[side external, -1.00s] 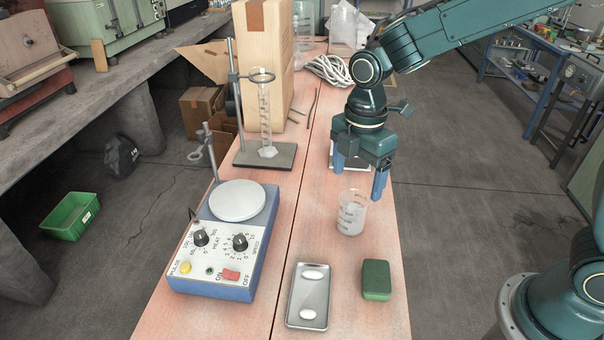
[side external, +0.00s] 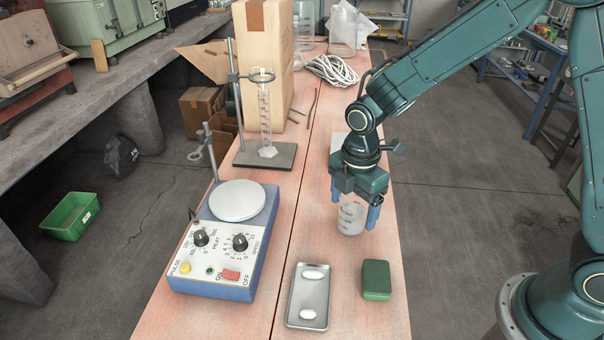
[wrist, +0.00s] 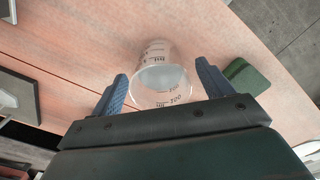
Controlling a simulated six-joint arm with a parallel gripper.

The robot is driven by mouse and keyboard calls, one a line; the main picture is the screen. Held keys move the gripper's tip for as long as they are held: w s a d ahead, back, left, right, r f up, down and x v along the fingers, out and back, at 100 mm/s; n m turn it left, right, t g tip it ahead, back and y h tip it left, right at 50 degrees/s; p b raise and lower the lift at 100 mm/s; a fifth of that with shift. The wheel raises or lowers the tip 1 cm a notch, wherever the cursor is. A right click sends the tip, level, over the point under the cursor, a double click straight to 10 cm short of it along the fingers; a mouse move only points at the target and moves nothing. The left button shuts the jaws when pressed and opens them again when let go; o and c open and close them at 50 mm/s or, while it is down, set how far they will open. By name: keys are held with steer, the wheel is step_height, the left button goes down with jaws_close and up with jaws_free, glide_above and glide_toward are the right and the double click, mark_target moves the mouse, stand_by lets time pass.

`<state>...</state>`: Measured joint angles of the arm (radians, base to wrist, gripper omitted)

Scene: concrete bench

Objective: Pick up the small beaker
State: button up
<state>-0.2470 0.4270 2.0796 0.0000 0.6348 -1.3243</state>
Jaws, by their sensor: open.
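The small beaker (side external: 350,219) is clear with dark volume marks and stands upright on the bench. My gripper (side external: 355,211) is open above and around the beaker, with one finger on each side. In the wrist view my gripper (wrist: 162,85) shows a gap between each finger and the beaker wall. The beaker's upper part is partly hidden by the gripper in the side view.
A green block (side external: 376,280) and a metal tray (side external: 308,318) with white stir bars lie in front. A hotplate stirrer (side external: 225,245) stands to the left. Behind are a stand with a cylinder (side external: 264,120), a tall box (side external: 266,60) and coiled rope (side external: 338,70).

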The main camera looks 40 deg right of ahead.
mark_target(352, 215)
steer(key=shift+f, duration=1.55)
steer(key=c, duration=1.1)
steer(key=shift+r, duration=0.1)
steer(key=shift+c, duration=0.2)
step_height(352, 215, up, 20)
